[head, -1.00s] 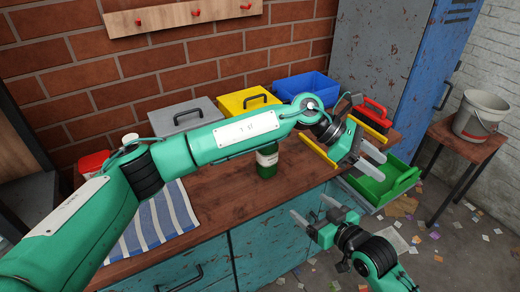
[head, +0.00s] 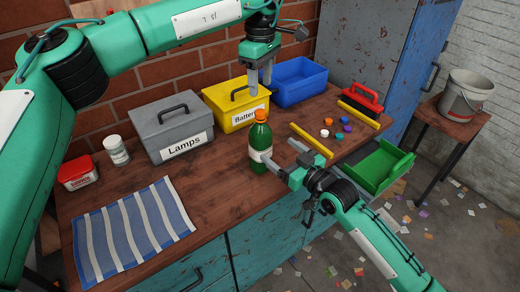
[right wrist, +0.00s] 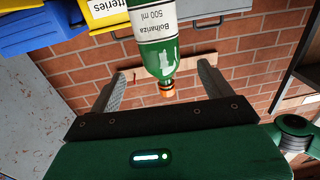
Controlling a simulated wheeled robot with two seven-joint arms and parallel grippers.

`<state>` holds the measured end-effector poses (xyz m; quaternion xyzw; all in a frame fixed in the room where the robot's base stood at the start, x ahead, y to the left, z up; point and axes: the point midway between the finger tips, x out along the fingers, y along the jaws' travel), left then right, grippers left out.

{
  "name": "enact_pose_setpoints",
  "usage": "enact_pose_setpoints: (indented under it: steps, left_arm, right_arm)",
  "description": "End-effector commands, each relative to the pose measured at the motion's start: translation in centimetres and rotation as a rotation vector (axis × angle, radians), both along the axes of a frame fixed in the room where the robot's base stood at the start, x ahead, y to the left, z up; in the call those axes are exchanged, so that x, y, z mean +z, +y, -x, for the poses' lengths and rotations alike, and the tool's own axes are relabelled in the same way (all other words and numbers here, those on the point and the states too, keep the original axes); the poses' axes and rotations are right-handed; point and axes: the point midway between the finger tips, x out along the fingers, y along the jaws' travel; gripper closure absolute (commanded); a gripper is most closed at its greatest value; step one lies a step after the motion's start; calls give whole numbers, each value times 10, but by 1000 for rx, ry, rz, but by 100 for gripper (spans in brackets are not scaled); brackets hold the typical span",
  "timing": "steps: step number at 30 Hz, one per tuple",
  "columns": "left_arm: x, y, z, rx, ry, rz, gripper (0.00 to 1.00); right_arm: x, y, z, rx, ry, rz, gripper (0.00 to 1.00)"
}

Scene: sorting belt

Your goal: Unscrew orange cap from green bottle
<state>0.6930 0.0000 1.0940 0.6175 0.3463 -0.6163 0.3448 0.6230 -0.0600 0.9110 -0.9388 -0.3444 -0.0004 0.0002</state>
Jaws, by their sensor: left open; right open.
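The green bottle (head: 259,147) stands upright near the bench's front edge, its white label partly covered by a right finger. Its orange cap (head: 261,114) is on top. In the right wrist view the bottle (right wrist: 163,62) appears upside down between my open fingers, with gaps on both sides, and the orange cap (right wrist: 167,88) also shows. My right gripper (head: 278,150) is open at the bottle's right side, level with its body.
A grey Lamps box (head: 172,128), a yellow box (head: 236,103) and a blue bin (head: 298,82) line the back. Several coloured caps (head: 326,133) lie between yellow strips at right. A striped cloth (head: 135,228) and a white jar (head: 116,150) are left.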

Motion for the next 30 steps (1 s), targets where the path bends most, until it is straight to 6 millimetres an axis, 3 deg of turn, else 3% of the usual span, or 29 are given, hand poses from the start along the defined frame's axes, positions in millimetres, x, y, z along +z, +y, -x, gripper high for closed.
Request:
enact_pose_setpoints:
  steps: [12, 27, 30]
  left_arm:
    - [0, 0, 0, 0, 0, 2, 54]
    - [0, -1, 0, 0, 0, 2, 54]
    - [0, -1, 0, 0, 0, 2, 54]
  right_arm:
    - [0, 49, -58, 0, 0, 0, 18]
    - [0, 60, -70, 0, 1, 1, 18]
    - [0, 60, -70, 0, 1, 1, 35]
